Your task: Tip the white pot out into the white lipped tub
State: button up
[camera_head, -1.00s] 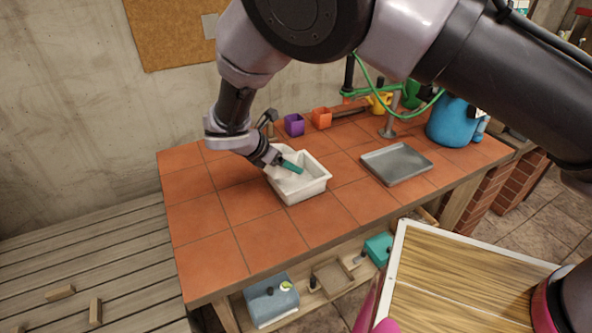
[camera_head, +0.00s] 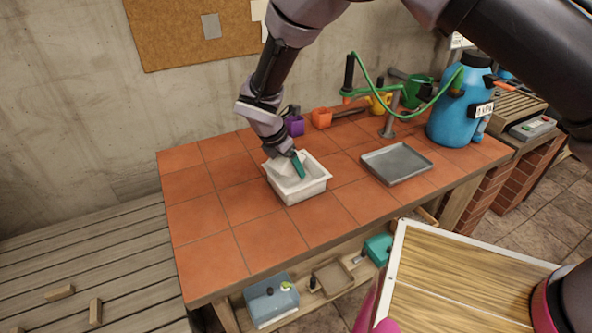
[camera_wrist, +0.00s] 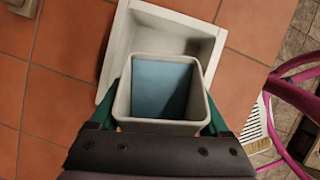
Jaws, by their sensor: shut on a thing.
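My gripper (camera_head: 294,166), with green fingers, is shut on the white pot (camera_wrist: 158,128) and points steeply down at the white lipped tub. In the wrist view the fingers press the pot from both sides. Its square mouth shows, with a flat blue surface inside; I cannot tell whether this is contents or the pot's bottom. In the head view the pot (camera_head: 284,166) is partly hidden by the gripper, over the tub's back left part. The tub (camera_head: 305,193) stands on the tiled bench; its visible interior in the wrist view (camera_wrist: 170,40) looks pale, partly covered by the pot.
A grey metal tray (camera_head: 397,164) lies right of the tub. Purple (camera_head: 295,125) and orange (camera_head: 321,117) cups stand behind, near a green hose and a blue jug (camera_head: 455,118). The bench's left and front tiles (camera_head: 210,245) are clear.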

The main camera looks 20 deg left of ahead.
jog(key=shift+s+a+r+g+y, duration=0.1)
jog(key=shift+r+g+y, duration=0.1)
jog(key=shift+g, duration=0.25)
jog(key=shift+s+r+g+y, duration=0.1)
jog(key=shift+g+y, duration=0.1)
jog(key=shift+g, duration=0.25)
dwell(1.5)
jog(key=shift+s+f+g+y, duration=0.1)
jog(key=shift+f+g+y, duration=0.2)
jog(key=shift+f+g, duration=0.35)
dwell(0.8)
jog(key=shift+a+r+g+y, duration=0.1)
jog(key=shift+r+g+y, duration=0.25)
jog(key=shift+g, duration=0.5)
jog(key=shift+s+a+r+g+y, duration=0.1)
jog(key=shift+s+r+g+y, duration=0.3)
jog(key=shift+g, duration=0.5)
dwell(0.8)
jog(key=shift+r+g+y, duration=0.25)
jog(key=shift+g+y, duration=0.05)
jog(key=shift+g, duration=0.35)
jog(key=shift+r+g+y, duration=0.2)
jog(key=shift+g+y, duration=0.05)
jog(key=shift+g, duration=0.4)
